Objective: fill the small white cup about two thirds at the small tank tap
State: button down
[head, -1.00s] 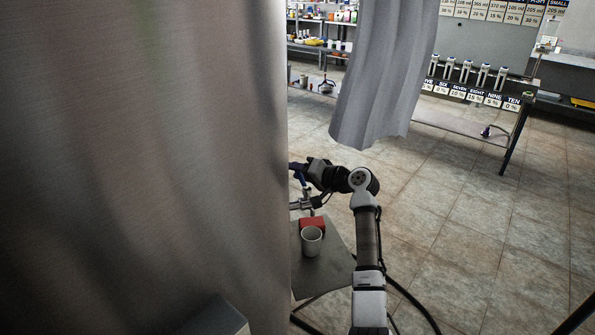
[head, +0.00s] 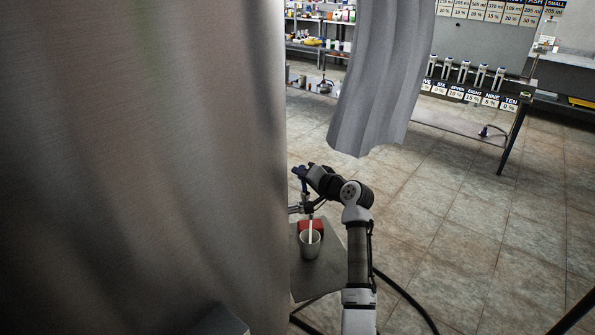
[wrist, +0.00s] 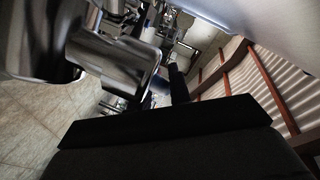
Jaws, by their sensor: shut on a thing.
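The small white cup (head: 310,246) stands upright on a grey stand below the tap in the head view. A thin white stream (head: 311,229) runs from the small tank tap (head: 296,209) down into it. The level inside the cup is too small to tell. My gripper (head: 301,173) is above the tap, at its lever (head: 304,187), and is shut on it. The fingers partly hide the lever. In the wrist view my dark gripper (wrist: 178,85) fills the lower middle, and its grip is hard to make out.
The large steel tank (head: 140,160) fills the left. A red block (head: 318,225) sits behind the cup on the grey stand (head: 327,268). A grey hanging curtain (head: 375,80) is beyond. Shelves and a bench with several dispensers stand behind; the tiled floor at right is clear.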

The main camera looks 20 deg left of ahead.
jog(key=shift+w+d+m+t+h+p, duration=0.2)
jog(key=shift+d+m+t+h+p, duration=0.45)
jog(key=shift+m+t, duration=0.3)
jog(key=shift+a, duration=0.1)
jog(key=c, duration=1.3)
grip_release()
jog(key=b+v, duration=0.3)
jog(key=v, duration=1.1)
jog(key=shift+b, duration=0.3)
